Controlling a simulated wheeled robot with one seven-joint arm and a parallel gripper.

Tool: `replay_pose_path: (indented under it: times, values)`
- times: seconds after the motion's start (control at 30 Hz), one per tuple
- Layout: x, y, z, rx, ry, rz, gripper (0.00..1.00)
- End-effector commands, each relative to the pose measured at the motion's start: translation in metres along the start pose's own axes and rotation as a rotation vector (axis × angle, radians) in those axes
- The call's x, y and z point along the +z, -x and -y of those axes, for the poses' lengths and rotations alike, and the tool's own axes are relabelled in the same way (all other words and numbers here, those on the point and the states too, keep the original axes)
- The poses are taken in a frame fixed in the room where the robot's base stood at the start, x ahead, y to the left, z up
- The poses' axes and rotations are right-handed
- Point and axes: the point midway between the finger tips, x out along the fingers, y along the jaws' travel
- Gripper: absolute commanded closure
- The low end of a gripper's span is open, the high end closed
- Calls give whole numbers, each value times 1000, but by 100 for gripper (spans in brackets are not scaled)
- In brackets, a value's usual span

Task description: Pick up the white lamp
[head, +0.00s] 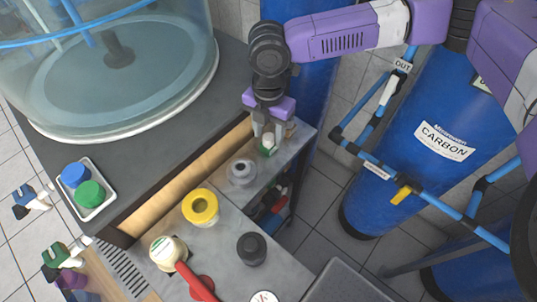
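My gripper (268,138) points down over the far end of the grey worktop (225,222). Its two pale fingers are a little apart, with a small green and white piece (268,148) at their tips. I cannot tell whether they grip it or only stand around it. No thing in view is plainly a white lamp. A grey-white round object (241,172) stands just left of and nearer than the gripper, apart from it. A cream round object with a pale top (168,253) stands at the near left of the worktop.
A yellow ring (201,207), a black knob-like piece (251,248) and a red-handled item (195,283) occupy the worktop. A clear tank (115,70) stands upper left, near a white tray (96,205) with blue and green caps. Blue carbon tanks (425,150) and pipes stand right.

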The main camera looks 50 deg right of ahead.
Motion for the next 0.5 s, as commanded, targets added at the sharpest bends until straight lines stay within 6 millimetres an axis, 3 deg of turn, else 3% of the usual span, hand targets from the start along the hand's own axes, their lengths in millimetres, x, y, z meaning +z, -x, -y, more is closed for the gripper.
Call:
replay_pose_path:
  times: [0.03,0.2,0.5]
  values:
    - [0,0,0,0,0,0,66]
    - [0,0,0,0,0,0,94]
    - [0,2,0,0,0,0,95]
